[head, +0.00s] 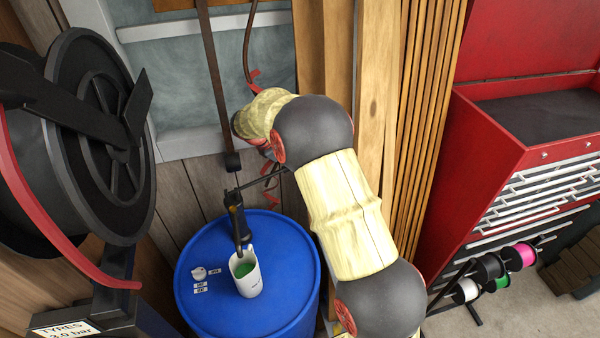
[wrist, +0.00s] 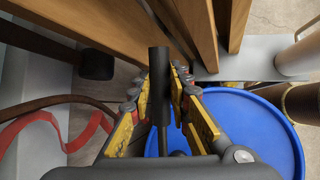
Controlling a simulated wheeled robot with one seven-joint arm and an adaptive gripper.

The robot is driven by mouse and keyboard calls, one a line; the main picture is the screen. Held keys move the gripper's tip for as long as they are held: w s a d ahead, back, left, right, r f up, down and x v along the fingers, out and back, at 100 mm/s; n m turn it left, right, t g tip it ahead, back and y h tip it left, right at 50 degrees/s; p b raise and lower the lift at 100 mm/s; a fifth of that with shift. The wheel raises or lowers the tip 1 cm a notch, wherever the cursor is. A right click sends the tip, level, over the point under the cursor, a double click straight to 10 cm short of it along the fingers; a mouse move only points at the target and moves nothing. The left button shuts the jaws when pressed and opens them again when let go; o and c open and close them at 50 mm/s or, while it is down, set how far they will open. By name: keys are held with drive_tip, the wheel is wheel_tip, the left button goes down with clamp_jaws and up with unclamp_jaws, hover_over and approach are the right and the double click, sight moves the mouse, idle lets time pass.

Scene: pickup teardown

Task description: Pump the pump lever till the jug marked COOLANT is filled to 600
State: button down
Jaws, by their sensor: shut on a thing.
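The white jug (head: 248,285) stands upright on the blue drum (head: 192,263), under the spout of the dark pump (head: 236,213). Green liquid shows inside the jug; its label and level marks are too small to read. The pump lever (head: 262,182) reaches up and right from the pump head to my gripper, which is mostly hidden behind my arm in the head view. In the wrist view, my gripper (wrist: 162,92) has its yellow-padded fingers on both sides of the lever's black grip (wrist: 158,62) and is shut on it. The drum also shows there (wrist: 250,112).
A large black hose reel (head: 85,140) with a red hose stands at the left. Wooden planks (head: 375,100) lean behind my arm. A red tool cabinet (head: 480,140) and a rack of coloured spools (head: 488,268) stand at the right. Small labels lie left of the jug.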

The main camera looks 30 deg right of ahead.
drive_tip(key=shift+w+a+r+h+p, duration=0.15)
drive_tip(key=shift+a+r+h, duration=0.25)
drive_tip(key=shift+r, duration=0.4)
drive_tip(key=shift+w+a+r+h+p, duration=0.15)
drive_tip(key=shift+a+r+h, duration=0.25)
drive_tip(key=shift+r, duration=0.45)
drive_tip(key=shift+w+a+r+h+p, duration=0.15)
drive_tip(key=shift+a+r+h, duration=0.25)
drive_tip(key=shift+r, duration=0.4)
drive_tip(key=c, duration=1.9)
unclamp_jaws()
drive_tip(key=shift+a+r, duration=0.1)
drive_tip(key=shift+o, duration=1.3)
drive_tip(key=shift+s+f, duration=0.1)
drive_tip(key=shift+f, duration=0.1)
drive_tip(key=v, duration=1.2)
